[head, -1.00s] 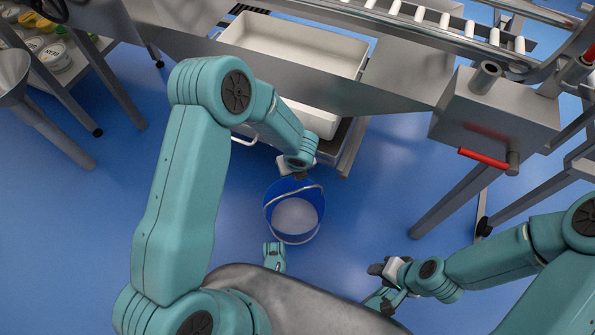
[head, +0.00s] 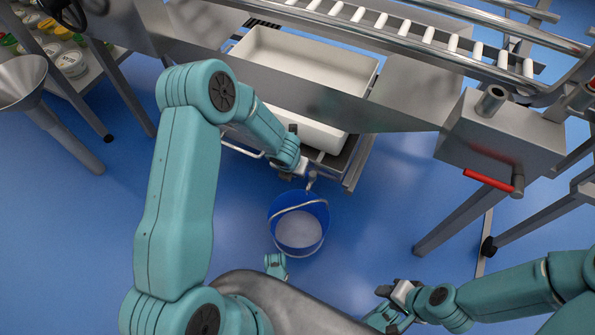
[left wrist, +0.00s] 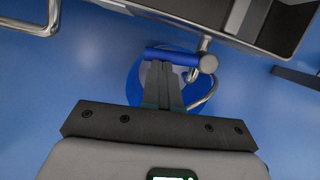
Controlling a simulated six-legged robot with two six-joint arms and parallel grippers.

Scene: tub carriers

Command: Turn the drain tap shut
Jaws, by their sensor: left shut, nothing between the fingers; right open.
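The drain tap is a small metal tap (head: 311,180) under the front edge of the steel stand, above the blue bucket (head: 299,232). In the left wrist view its blue lever (left wrist: 177,56) lies crosswise, joined to the round metal tap body (left wrist: 208,64). My left gripper (left wrist: 161,66) is shut and empty, its fingertips at the left part of the blue lever. I cannot tell whether they touch it. In the head view its fingers are mostly hidden by the arm. My right gripper (head: 385,301) is open and empty at the lower right, far from the tap.
A white tub (head: 302,60) sits in the steel frame above the tap. A roller conveyor (head: 400,30) runs along the top. A steel box with a red-handled lever (head: 488,180) stands at right. A funnel (head: 20,82) is at left. Blue floor around the bucket is clear.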

